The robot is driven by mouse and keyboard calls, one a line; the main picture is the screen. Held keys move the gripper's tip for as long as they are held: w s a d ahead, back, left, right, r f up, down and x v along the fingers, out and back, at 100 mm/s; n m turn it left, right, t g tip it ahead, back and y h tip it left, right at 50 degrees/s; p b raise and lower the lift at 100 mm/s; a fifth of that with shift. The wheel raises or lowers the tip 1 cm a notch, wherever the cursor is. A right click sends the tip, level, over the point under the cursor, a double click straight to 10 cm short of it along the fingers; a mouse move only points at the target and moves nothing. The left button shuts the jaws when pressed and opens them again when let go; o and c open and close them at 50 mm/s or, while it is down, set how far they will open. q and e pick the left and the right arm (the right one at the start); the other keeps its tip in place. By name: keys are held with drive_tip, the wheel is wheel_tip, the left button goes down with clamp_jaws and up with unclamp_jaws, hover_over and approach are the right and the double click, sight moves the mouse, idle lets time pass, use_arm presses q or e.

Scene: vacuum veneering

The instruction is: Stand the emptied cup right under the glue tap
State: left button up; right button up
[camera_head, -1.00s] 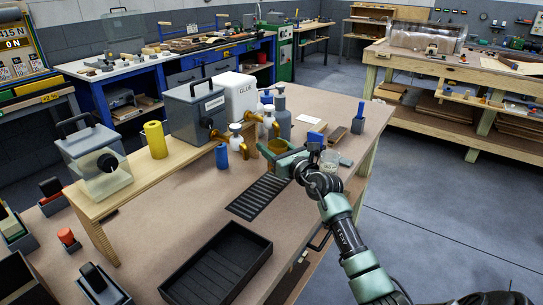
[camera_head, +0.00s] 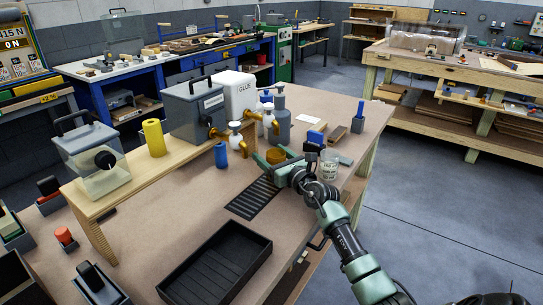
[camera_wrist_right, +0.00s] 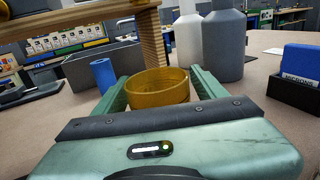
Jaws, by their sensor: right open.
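The amber cup (camera_head: 275,156) stands upright on the table at the far end of the slotted dark grate. It also shows in the right wrist view (camera_wrist_right: 158,92), between the fingers. My right gripper (camera_head: 277,158) is open around the cup, with one green finger on each side and small gaps visible in the wrist view. The white glue container (camera_head: 241,94) stands on the wooden shelf. Its brass tap (camera_head: 254,122) is near the cup; I cannot tell whether the cup is exactly under its mouth. My left gripper is not in view.
A black tray (camera_head: 216,265) lies near the front edge. The table left of the grate is clear.

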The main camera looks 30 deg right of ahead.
drive_tip(key=shift+r, duration=0.25)
drive_tip(key=shift+s+f, duration=0.15)
drive_tip(key=shift+s, duration=0.2)
drive_tip(key=s, duration=1.1)
drive_tip(key=shift+s, duration=0.2)
